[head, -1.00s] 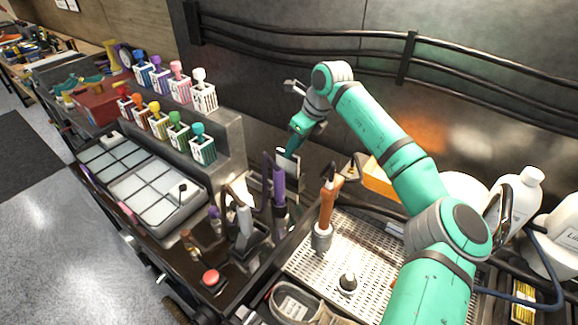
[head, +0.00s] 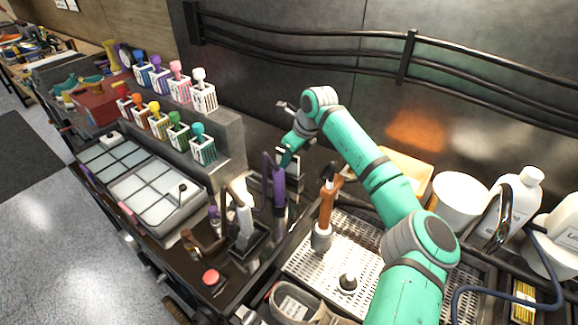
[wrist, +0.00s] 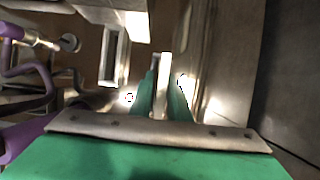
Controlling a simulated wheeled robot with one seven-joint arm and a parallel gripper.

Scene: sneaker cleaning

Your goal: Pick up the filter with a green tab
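My gripper (head: 287,156) is low behind the purple-handled tool, near the back wall. In the wrist view its two dark green fingers (wrist: 162,97) stand apart, with a pale narrow strip (wrist: 163,85) showing between them. I cannot tell whether the fingers touch this strip. A white slotted basket with a green knob (head: 178,120) stands in the front row of the stepped grey stand, beside one with a teal knob (head: 197,130). I cannot tell whether the green-knobbed piece is the filter. No other green tab shows clearly.
A purple-handled tool (head: 279,185) and a white-handled tool (head: 245,220) stand in front of my gripper. An orange-brown brush (head: 326,210) stands on the perforated tray (head: 300,262). White bottles (head: 520,200) are at the right. The stepped stand (head: 228,140) is left of my gripper.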

